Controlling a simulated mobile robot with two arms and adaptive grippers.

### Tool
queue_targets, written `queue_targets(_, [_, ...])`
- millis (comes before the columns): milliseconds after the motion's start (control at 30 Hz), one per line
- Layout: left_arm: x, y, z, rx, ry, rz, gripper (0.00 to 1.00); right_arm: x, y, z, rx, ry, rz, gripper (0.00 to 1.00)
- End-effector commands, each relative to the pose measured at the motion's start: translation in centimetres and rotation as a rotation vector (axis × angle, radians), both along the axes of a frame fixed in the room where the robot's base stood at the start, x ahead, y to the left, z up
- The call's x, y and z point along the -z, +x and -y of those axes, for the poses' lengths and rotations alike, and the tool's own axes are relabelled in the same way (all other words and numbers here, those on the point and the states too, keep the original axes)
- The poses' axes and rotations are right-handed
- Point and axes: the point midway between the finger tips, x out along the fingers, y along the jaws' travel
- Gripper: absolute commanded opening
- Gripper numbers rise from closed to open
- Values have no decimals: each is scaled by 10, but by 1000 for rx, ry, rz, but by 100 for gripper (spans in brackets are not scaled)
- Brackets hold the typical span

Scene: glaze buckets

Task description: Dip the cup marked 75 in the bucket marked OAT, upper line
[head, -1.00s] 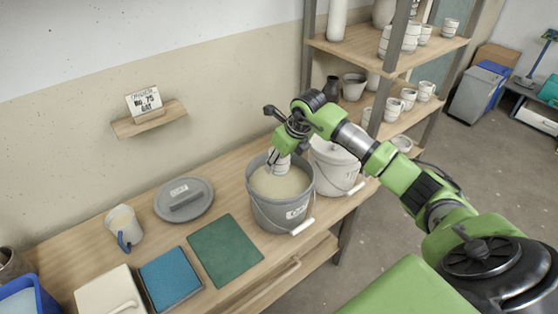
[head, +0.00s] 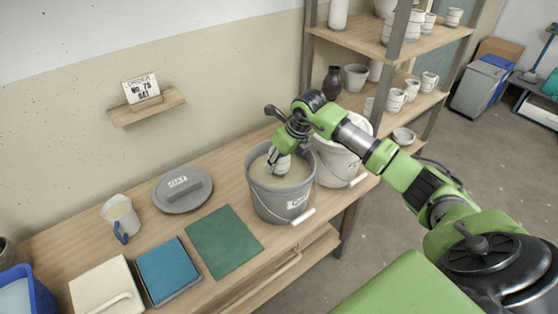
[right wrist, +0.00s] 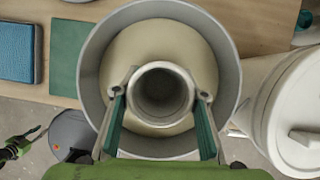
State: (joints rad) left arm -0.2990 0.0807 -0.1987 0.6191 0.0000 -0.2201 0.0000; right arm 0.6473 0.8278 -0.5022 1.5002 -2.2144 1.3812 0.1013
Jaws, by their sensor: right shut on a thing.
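The grey bucket (head: 282,203) stands on the bench with pale beige glaze inside. A label on its front is too small to read surely; a grey lid marked OAT (head: 183,189) lies to its left. My right gripper (head: 281,151) is shut on a pale cup (head: 280,164), held inside the bucket's mouth. In the right wrist view the cup (right wrist: 163,93) is seen from above, empty, between the fingers, with glaze (right wrist: 120,60) around it. Its number and lines are hidden, and how deep it sits is unclear. My left gripper (right wrist: 20,145) shows partly at the left edge.
A white lidded bucket (head: 338,160) stands close right of the grey one. Left are a green mat (head: 224,242), a blue pad (head: 168,270) and a jug (head: 121,218). A card reading No. 75 OAT (head: 141,91) stands on a wall ledge. Shelves (head: 400,50) rise behind right.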

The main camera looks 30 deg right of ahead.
Motion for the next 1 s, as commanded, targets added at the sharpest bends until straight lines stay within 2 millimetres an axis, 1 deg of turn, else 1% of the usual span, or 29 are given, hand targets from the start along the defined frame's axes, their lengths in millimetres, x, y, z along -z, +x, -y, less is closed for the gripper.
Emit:
queue_targets(500, [35,-1,1,1,-1,-1,25,44,0,1,0,-1,1,14])
queue_targets(733, [38,-1,1,1,-1,-1,25,49,0,1,0,-1,1,14])
queue_targets(1000, [50,-1,1,2,-2,0,25,64,0,1,0,-1,0,14])
